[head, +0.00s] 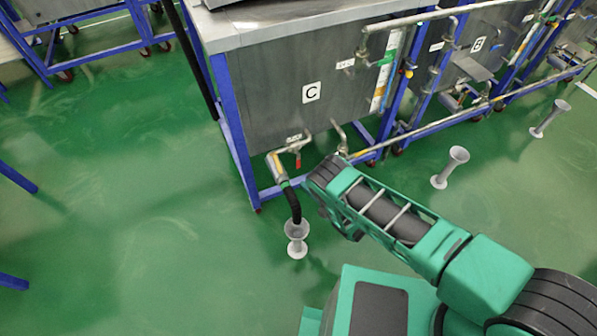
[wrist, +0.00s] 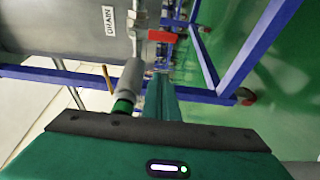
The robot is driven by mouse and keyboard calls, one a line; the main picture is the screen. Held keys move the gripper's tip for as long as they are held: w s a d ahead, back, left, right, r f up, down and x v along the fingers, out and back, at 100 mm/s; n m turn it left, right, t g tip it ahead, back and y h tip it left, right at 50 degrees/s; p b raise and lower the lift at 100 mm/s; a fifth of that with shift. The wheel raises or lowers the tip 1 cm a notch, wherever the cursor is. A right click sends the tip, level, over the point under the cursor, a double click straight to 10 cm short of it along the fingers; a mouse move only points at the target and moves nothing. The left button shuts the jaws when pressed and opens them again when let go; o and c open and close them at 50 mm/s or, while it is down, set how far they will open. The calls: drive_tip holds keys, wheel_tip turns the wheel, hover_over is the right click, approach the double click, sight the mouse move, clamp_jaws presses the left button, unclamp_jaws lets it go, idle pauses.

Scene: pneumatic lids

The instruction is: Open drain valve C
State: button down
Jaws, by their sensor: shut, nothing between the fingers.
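Tank C (head: 265,95) is a grey metal box marked with a white C label. Its drain valve has a red lever (head: 298,161), low on the tank's front near a small tag. In the wrist view the red lever (wrist: 162,36) sticks out to the right, across the drain pipe (wrist: 131,76), below the DRAIN label (wrist: 110,21). My gripper (wrist: 160,78) is shut and empty, pointing toward the valve area; its tips are apart from the lever in the picture. In the head view my forearm hides the fingers.
A black hose (head: 293,205) runs from the drain pipe into a grey floor funnel (head: 297,238). Blue frame legs (head: 235,150) stand beside the valve. Tank B (head: 478,45) is at the right, with another funnel (head: 450,167) before it.

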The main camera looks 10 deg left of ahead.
sight(298, 164)
drive_tip(key=shift+s, duration=0.1)
idle(0.3)
drive_tip(key=x, duration=1)
drive_tip(key=shift+w+d, duration=0.6)
drive_tip(key=shift+d, duration=0.15)
drive_tip(key=shift+w+d, duration=0.55)
drive_tip(key=shift+d, duration=0.25)
drive_tip(key=shift+n, duration=0.3)
